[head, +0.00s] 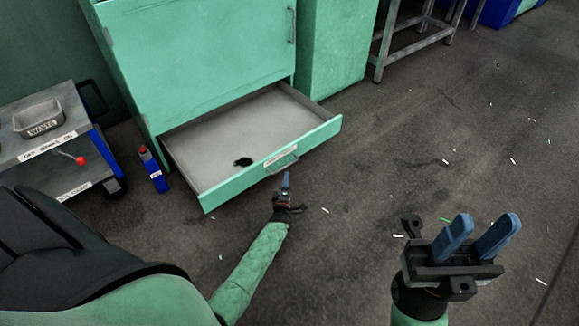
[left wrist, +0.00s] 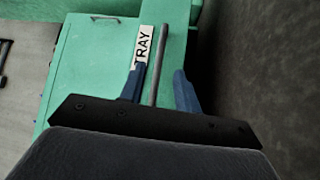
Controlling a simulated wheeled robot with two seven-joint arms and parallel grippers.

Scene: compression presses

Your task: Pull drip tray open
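The drip tray (head: 208,199) is a green-fronted drawer low in the green press cabinet. It stands well out, with its grey inside showing and a dark spot on its floor. Its bar handle (head: 283,163) sits on the front beside a white label. In the left wrist view the handle bar (left wrist: 161,65) runs between the blue fingers of my left gripper (left wrist: 158,85), next to the label "TRAY" (left wrist: 143,46). Those fingers are apart, with gaps beside the bar. In the head view my left gripper (head: 286,180) is at the handle. My right gripper (head: 484,235) is open and empty.
A grey cart (head: 50,150) with a waste bin (head: 38,117) stands at the left. A blue bottle (head: 154,172) with a red cap stands on the floor left of the tray. The floor in front and to the right is clear except for small scraps.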

